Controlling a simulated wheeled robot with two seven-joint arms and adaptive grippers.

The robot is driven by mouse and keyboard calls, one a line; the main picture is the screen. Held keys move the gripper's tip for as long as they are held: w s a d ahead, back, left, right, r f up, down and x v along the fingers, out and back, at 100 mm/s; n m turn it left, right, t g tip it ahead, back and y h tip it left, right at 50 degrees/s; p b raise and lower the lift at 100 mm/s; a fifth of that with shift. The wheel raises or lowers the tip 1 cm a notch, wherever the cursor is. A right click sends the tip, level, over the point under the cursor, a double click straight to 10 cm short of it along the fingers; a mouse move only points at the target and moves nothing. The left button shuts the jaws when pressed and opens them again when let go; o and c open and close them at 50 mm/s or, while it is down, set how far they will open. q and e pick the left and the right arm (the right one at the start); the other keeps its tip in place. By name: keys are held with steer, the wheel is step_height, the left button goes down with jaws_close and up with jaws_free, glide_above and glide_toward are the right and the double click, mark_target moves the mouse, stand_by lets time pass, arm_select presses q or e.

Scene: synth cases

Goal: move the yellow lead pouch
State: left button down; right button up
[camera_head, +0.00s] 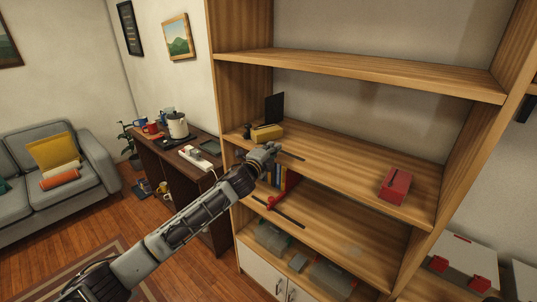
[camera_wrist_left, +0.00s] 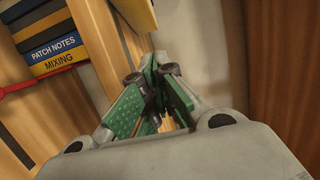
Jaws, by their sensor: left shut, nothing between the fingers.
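The yellow pouch (camera_head: 267,133) lies on the middle shelf board at its left end, beside a dark upright panel (camera_head: 274,108). My left gripper (camera_head: 272,148) is at the front edge of that board, in front of and a little below the pouch in the picture. In the left wrist view its green-padded fingers (camera_wrist_left: 158,100) are shut with nothing between them. A yellow surface (camera_wrist_left: 138,13) shows at the top of that view; I cannot tell if it is the pouch. My right gripper is in neither view.
A red case (camera_head: 396,186) sits on the same board at the right. The middle of the pouch's board is clear. A side table (camera_head: 150,150) stands left.

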arm_select(q)
steer(key=shift+v, duration=1.75)
